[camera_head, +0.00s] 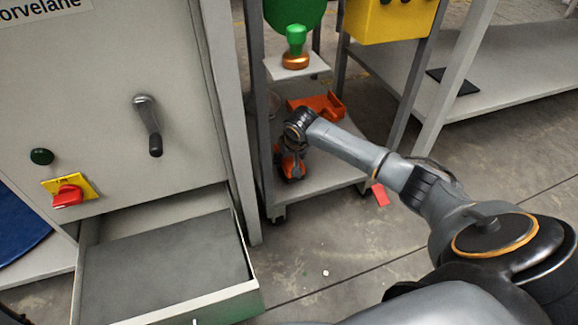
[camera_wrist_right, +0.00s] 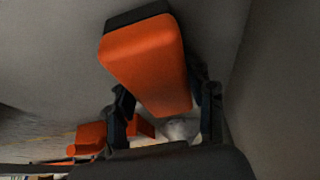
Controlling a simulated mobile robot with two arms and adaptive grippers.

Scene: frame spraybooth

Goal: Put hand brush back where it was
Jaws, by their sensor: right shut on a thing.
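The hand brush (camera_wrist_right: 150,60) fills the middle of the right wrist view as an orange block with a dark edge at its far end. My right gripper (camera_wrist_right: 165,100) is shut on it, one dark finger on each side. In the head view my right gripper (camera_head: 291,150) points down over the lower shelf of the grey cart (camera_head: 330,178), and the orange hand brush (camera_head: 290,170) shows just below it. I cannot tell whether the brush touches the shelf. My left gripper is not in view.
An orange open-topped piece (camera_head: 318,104) lies on the cart behind my gripper. A green-topped stamp-like object (camera_head: 295,50) stands on the upper shelf. An open grey drawer (camera_head: 165,265) juts out at left. A red piece (camera_head: 380,194) is by the cart's right corner.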

